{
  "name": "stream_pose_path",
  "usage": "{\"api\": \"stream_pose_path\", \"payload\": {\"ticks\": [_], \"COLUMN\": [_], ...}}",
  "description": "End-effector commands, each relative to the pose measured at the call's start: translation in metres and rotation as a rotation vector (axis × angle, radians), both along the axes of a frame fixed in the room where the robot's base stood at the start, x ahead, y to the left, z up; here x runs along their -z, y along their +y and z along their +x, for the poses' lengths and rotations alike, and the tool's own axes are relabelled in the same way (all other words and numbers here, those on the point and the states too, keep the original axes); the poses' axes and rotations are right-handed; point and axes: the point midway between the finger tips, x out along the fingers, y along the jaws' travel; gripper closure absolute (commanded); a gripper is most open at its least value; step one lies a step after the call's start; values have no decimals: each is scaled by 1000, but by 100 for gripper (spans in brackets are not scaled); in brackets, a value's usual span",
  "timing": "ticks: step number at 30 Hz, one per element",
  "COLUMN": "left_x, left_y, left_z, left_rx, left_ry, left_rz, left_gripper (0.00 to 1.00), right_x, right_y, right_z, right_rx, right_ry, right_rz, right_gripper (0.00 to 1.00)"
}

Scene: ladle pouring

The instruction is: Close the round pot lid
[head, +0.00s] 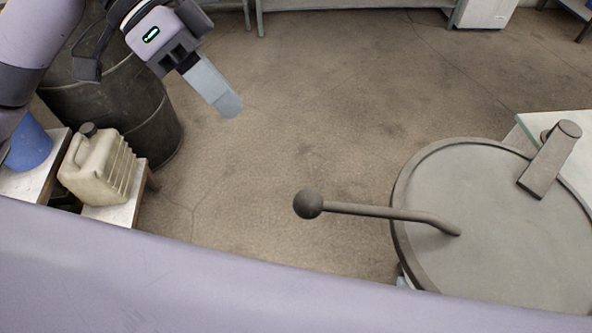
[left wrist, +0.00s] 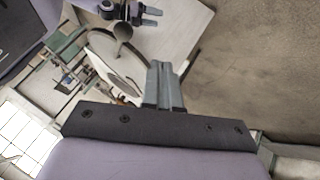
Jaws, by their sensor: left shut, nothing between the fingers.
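The round pot lid (head: 490,220) is a grey disc at the right of the head view, within a darker raised rim. It looks roughly level, but I cannot tell whether it is fully seated. A dark rod handle with a ball end (head: 308,204) reaches left from the lid. A hinge-like block (head: 550,158) stands at its far edge. My left gripper (head: 229,106) is shut and empty, up and left of the handle and well apart from it. In the left wrist view the fingers (left wrist: 165,85) are together. What seems to be my right gripper (left wrist: 135,12) is small there.
A dark barrel (head: 120,110) stands at the left, below my left arm. A beige canister (head: 98,168) and a blue container (head: 28,143) stand on low stands. A pale table corner (head: 545,125) shows behind the pot. The floor between barrel and pot is clear.

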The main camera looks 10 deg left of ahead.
Motion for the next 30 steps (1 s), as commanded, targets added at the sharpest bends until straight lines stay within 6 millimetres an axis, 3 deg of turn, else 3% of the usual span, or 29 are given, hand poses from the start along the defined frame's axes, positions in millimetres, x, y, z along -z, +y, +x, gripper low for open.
{"api": "stream_pose_path", "payload": {"ticks": [7, 18, 24, 30], "left_x": [17, 77, 68, 67], "left_y": [-13, -63, -79, -85], "left_z": [-6, -18, -39, -47], "left_rx": [13, 13, 12, 8], "left_ry": [5, 5, 1, 3], "left_rz": [5, 3, 3, 4], "left_gripper": [100, 100, 100, 100], "right_x": [3, 7, 2, 2], "right_y": [1, 2, 3, 3], "right_z": [0, 1, 1, 2], "right_rx": [0, -1, -2, -2], "right_ry": [0, 5, 1, -4], "right_rz": [1, 6, 7, 6], "right_gripper": [38, 38, 38, 38]}}
